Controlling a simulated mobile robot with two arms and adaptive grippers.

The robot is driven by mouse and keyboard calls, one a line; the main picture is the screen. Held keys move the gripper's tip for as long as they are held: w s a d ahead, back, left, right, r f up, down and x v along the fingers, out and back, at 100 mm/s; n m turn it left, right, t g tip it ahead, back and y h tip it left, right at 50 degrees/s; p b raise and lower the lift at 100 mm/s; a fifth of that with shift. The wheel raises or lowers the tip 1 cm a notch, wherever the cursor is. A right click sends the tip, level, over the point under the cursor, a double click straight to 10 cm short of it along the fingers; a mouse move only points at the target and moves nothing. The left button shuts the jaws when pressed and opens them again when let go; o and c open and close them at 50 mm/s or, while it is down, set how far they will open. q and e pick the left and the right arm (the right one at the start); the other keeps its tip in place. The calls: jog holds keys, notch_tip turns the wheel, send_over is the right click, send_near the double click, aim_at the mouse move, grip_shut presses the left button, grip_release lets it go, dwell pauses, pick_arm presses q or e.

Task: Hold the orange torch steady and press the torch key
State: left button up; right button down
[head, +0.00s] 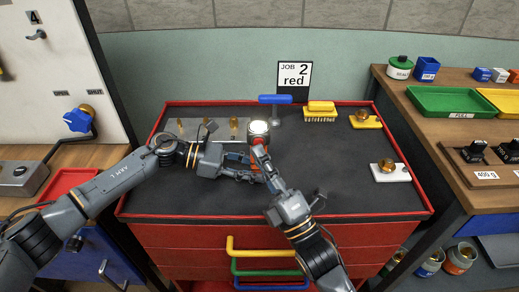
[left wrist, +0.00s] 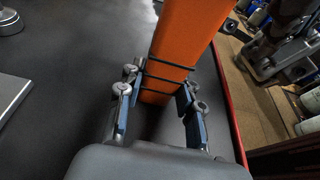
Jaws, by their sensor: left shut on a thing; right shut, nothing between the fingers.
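The orange torch (left wrist: 180,55) stands between my left gripper's fingers in the left wrist view. In the head view its round top (head: 259,127) glows bright white, and most of its body is hidden behind my grippers. My left gripper (left wrist: 160,103) is shut on the torch's body; in the head view it comes in from the left. My right gripper (head: 259,153) is shut and empty, its fingertips at the near side of the torch just under the bright top. I cannot tell whether they touch it. The torch key is not clearly visible.
The torch is over a red-edged cabinet top (head: 350,205). Behind are a blue-handled tool (head: 275,99), a yellow brush (head: 320,112) and a sign (head: 294,77) reading "JOB 2 red". White (head: 391,172) and yellow (head: 365,119) blocks with brass knobs stand right. The front right is clear.

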jog(key=shift+y, duration=0.3)
jog(key=s, duration=0.6)
dwell(0.4)
pick_arm(q)
jog(key=o, duration=0.9)
jog(key=shift+o, duration=0.2)
